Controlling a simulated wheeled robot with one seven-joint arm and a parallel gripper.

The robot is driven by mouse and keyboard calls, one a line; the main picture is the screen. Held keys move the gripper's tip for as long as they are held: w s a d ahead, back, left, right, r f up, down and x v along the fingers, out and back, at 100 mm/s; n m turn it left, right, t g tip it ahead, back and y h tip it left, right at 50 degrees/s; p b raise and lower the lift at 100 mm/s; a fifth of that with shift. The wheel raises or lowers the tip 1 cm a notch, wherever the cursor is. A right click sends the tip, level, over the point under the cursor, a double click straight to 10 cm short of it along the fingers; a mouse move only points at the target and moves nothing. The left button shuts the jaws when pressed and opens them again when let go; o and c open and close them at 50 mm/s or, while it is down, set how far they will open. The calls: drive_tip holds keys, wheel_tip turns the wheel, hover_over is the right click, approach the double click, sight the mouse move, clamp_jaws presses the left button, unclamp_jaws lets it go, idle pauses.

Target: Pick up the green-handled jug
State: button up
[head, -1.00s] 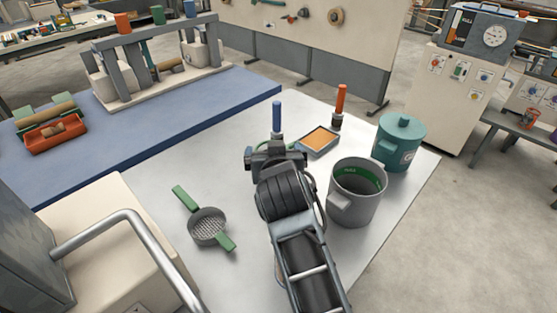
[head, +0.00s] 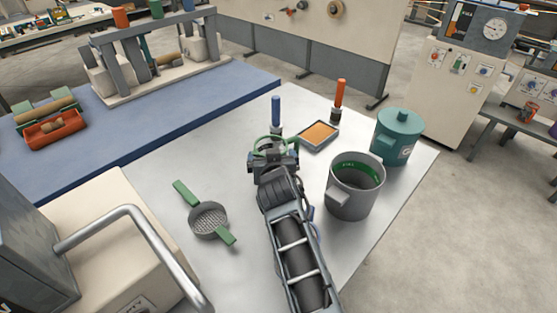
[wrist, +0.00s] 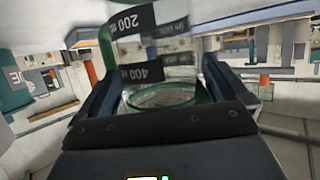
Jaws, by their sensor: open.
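The green-handled jug (wrist: 180,72) is clear, with a green rim and dark bands marked 200 and 400. It fills the middle of the wrist view, and a green strip, probably its handle, shows at its left. In the head view the jug's green rim (head: 266,139) shows just beyond my gripper (head: 273,158), which hides most of it. My gripper is open, with one finger on each side of the jug in the wrist view (wrist: 160,80). I cannot tell whether either finger touches it.
A grey pot (head: 342,200) and a teal lidded pot (head: 400,142) stand to the right. A tray of orange material (head: 319,134), a blue-handled tool (head: 276,112) and an orange-handled tool (head: 340,97) are behind. A green-handled strainer (head: 208,219) lies left on the pale table (head: 165,260).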

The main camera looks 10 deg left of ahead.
drive_tip(key=shift+w+a+f, duration=0.1)
drive_tip(key=shift+w+f, duration=0.15)
drive_tip(key=shift+w, duration=0.3)
drive_tip(key=c, duration=0.8)
